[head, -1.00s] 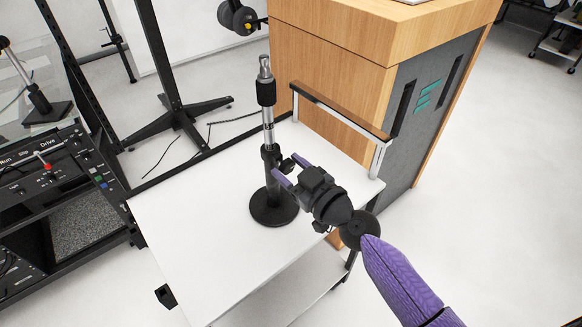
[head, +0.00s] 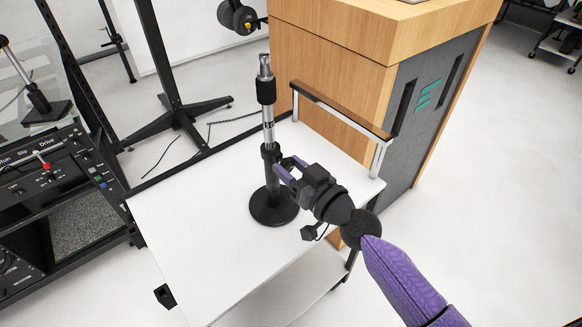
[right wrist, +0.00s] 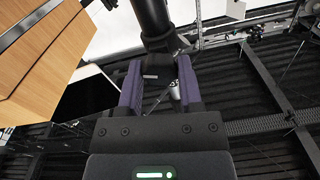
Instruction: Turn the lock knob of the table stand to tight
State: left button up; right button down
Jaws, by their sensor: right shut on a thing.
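The table stand (head: 268,125) stands upright on the white table, with a round black base, dark lower tube, black collar and shiny upper rod. Its small dark lock knob sits on the collar's right side, mostly hidden by my fingers in the head view. My right gripper (head: 286,166) reaches in from the lower right, its purple fingers on either side of the knob and shut on it. In the right wrist view the stand's dark post (right wrist: 152,18) rises beyond the fingertips, and the knob (right wrist: 159,72) shows between the two purple fingers. My left gripper is not in view.
The white table (head: 190,235) is otherwise bare around the stand. A wooden cabinet (head: 330,55) with a rail stands behind right. A black rack with a control panel (head: 55,175) stands at the left. A black tripod base (head: 180,112) is on the floor behind.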

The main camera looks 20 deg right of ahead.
jog(key=m, duration=0.3)
jog(key=shift+m, duration=0.4)
jog(key=m, duration=0.3)
jog(key=shift+m, duration=0.3)
jog(key=m, duration=0.3)
jog(key=shift+m, duration=2)
jog(key=shift+c, duration=1.3)
grip_release()
